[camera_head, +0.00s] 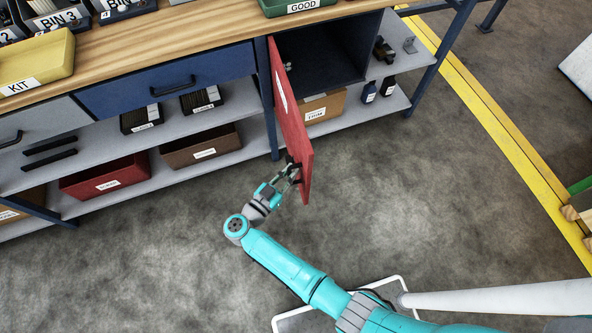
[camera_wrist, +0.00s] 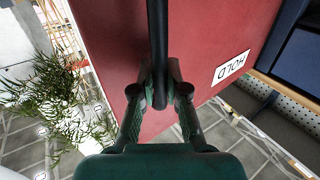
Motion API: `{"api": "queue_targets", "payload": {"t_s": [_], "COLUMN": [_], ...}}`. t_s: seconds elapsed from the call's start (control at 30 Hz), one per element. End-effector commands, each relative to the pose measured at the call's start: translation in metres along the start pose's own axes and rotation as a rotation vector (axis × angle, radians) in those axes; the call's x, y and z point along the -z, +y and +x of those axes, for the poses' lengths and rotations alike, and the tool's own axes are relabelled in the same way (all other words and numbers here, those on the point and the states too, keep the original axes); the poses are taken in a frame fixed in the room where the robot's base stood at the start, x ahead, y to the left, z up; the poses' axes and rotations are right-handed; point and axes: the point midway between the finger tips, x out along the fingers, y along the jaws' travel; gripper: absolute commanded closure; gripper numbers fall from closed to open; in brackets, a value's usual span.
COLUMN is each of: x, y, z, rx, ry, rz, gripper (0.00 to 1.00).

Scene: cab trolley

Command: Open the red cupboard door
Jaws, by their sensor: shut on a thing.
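The red cupboard door (camera_head: 292,115) stands swung out from the bench, well open, and the dark inside of the cupboard (camera_head: 325,50) shows behind it. In the wrist view the door's red face (camera_wrist: 205,40) carries a white HOLD label (camera_wrist: 232,66). My gripper (camera_head: 292,172) is at the door's free edge, on its outer face. In the wrist view my gripper (camera_wrist: 160,92) is shut on the dark bar handle (camera_wrist: 157,40), with a finger on each side of it. The handle is mostly hidden in the head view.
The wooden bench top (camera_head: 180,32) holds a yellow KIT tray (camera_head: 35,62) and a green GOOD bin. Below are a blue drawer (camera_head: 165,82) and shelves with a red bin (camera_head: 105,178) and a brown bin (camera_head: 200,148). The grey floor (camera_head: 400,190) around the door is clear.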

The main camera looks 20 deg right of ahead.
Motion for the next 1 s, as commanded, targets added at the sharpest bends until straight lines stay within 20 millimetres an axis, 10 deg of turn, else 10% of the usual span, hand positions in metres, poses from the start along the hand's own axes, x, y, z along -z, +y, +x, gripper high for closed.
{"api": "queue_targets", "payload": {"t_s": [0.4,0.53,1.0], "x": [0.003,0.003,0.001], "y": [-0.004,-0.003,-0.003], "z": [-0.001,-0.001,-0.014], "rx": [0.000,-0.001,-0.001], "ry": [0.003,0.002,0.000], "rz": [0.006,0.005,0.002], "gripper": [1.00,0.61,0.61]}}
